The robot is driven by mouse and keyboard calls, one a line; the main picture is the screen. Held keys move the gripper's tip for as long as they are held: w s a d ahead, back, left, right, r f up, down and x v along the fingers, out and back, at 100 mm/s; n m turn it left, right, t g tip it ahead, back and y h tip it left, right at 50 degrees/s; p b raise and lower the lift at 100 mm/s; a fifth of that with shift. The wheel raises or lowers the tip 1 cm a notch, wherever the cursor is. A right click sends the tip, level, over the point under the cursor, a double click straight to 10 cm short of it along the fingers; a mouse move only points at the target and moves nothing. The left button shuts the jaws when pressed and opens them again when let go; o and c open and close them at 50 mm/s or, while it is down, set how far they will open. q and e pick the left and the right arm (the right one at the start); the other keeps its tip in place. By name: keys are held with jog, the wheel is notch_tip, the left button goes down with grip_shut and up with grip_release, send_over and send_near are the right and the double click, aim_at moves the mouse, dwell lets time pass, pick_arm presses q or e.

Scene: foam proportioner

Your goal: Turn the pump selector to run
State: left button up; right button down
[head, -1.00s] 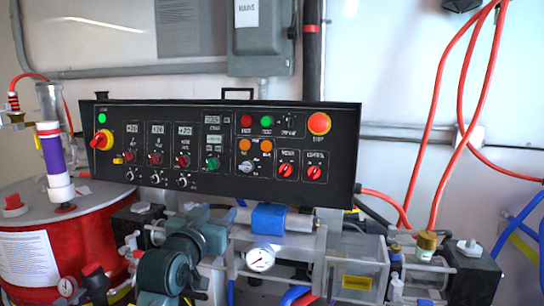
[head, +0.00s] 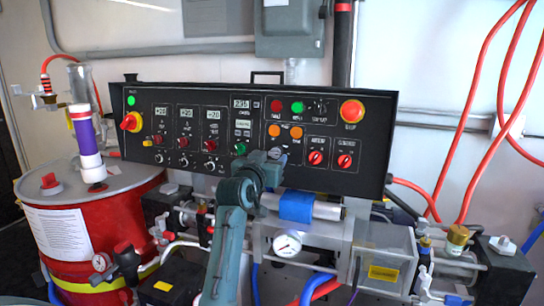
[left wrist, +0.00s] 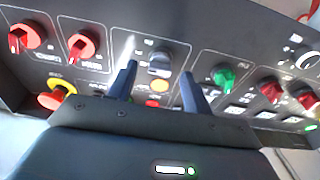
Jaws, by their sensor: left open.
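The black control panel (head: 220,97) carries several knobs and buttons. A grey selector knob (head: 275,153) sits below the orange buttons, mostly behind my left gripper (head: 268,163) in the head view. In the left wrist view the grey knob (left wrist: 160,64) shows between the two fingers of my left gripper (left wrist: 157,78). They are open and apart, one on each side of it, with no clear contact. The knob's label is too small to read, so I cannot tell for sure that it is the pump selector. My right gripper is not in view.
Two red knobs (head: 316,157) are right of the grey one, and a green knob (head: 240,149) is to its left. A large red button (head: 352,111) is at upper right. Pipes and a gauge (head: 287,244) lie below; a red drum (head: 90,235) stands left.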

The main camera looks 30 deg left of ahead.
pick_arm(q)
jog(key=shift+x, duration=1.05)
jog(key=shift+c, duration=0.4)
jog(key=c, duration=0.9)
